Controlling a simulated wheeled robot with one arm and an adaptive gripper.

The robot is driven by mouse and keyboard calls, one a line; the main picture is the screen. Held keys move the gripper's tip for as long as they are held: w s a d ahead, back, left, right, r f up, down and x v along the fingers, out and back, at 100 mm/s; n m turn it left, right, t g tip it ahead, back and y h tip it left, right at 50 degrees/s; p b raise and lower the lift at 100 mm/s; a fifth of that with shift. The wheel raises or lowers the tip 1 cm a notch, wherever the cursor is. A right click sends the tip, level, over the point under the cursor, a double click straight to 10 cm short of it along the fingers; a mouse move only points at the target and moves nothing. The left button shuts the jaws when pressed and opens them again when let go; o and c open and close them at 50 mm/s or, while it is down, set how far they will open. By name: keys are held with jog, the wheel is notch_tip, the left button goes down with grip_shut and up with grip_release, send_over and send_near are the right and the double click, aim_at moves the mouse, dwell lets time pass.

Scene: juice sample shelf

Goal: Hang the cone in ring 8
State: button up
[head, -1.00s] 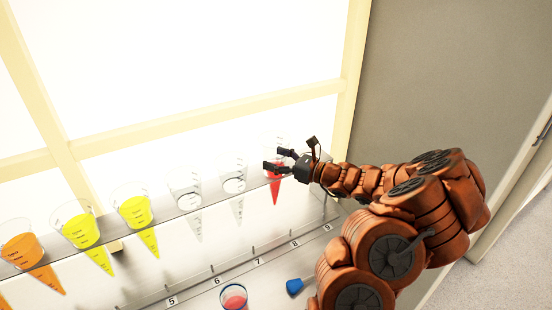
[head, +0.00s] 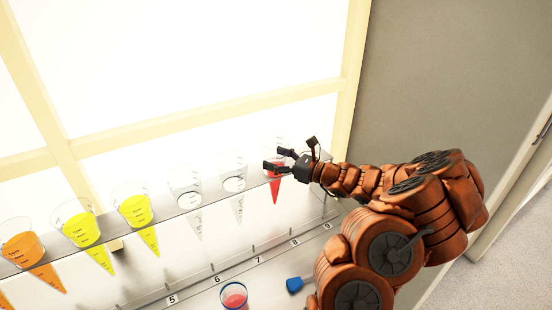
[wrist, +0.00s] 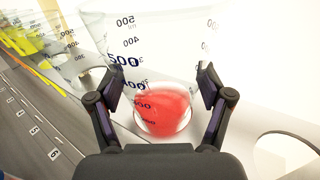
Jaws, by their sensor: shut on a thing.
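The cone (head: 275,187) is a clear graduated funnel with red liquid in its lower part. It is at the right end of the raised ring shelf (head: 213,200), with its red tip showing below the shelf's front edge. My gripper (head: 277,162) is shut on the cone near its upper part. In the wrist view the cone (wrist: 150,65) stands between the two fingers (wrist: 160,88), its red liquid seen through the wall. I cannot tell whether it rests in its ring. The number 8 label (head: 295,242) is on the lower ledge, below the shelf's right part.
Orange, yellow and clear cones hang along the shelf to the left, the nearest clear one (head: 235,180) close by. An empty ring hole (wrist: 285,155) shows at right in the wrist view. A cup of red liquid (head: 234,297) and a blue object (head: 294,285) stand below.

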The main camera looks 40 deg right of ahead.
jog(key=shift+f+b, duration=0.3)
jog(key=shift+f, duration=0.5)
jog(key=o, duration=1.6)
jog(key=v, duration=1.2)
